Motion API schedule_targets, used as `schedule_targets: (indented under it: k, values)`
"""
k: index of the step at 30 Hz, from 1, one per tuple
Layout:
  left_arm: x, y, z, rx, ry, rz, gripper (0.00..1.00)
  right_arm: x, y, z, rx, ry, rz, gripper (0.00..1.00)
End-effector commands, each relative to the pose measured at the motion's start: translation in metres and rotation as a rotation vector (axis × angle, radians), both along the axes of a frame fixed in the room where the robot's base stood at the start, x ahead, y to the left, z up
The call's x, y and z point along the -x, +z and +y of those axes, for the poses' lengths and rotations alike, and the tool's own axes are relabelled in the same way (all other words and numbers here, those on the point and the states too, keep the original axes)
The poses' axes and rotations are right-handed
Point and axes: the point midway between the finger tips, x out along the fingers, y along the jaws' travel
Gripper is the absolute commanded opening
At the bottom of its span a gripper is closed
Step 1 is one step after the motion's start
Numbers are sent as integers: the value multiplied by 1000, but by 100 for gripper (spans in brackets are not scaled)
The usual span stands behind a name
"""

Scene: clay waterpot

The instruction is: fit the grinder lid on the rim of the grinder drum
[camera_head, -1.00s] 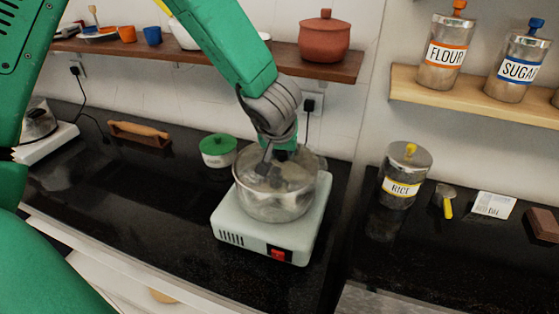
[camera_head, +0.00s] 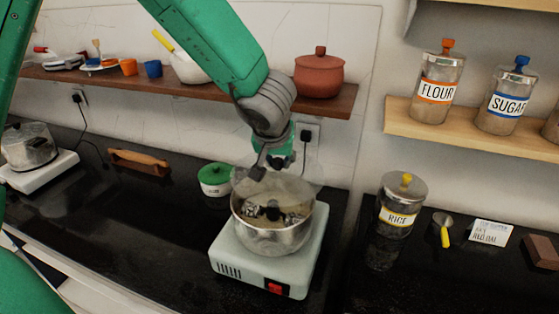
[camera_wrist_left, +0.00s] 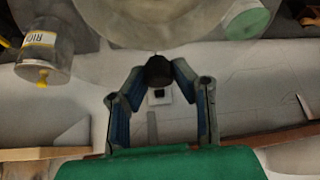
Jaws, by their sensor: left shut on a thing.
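The grinder drum (camera_head: 272,238) is a steel bowl on a pale grinder base (camera_head: 250,272) with a red switch. Its top looks open, with dark parts showing inside. My left gripper (camera_head: 275,165) is just above and behind the drum. It is shut on the dark knob of the grinder lid (camera_wrist_left: 158,70), which shows between the fingers in the left wrist view. The lid is clear and faint against the drum, so its edge is hard to make out. I cannot tell whether it touches the rim. My right gripper is not in view.
A green-lidded pot (camera_head: 215,180) stands close behind left of the drum. A rice jar (camera_head: 402,205) stands to the right. The shelf (camera_head: 200,88) with a clay pot (camera_head: 319,73) is above and behind.

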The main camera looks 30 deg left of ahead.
Motion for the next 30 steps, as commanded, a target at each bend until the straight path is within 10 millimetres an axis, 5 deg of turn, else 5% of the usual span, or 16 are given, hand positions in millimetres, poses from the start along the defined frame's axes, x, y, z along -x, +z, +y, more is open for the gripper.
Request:
schedule_targets:
  k: [15,30]
  values:
    - [1,-51,10,-8,-1,-5,0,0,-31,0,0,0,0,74]
    - [1,-61,12,-9,0,-7,0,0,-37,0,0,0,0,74]
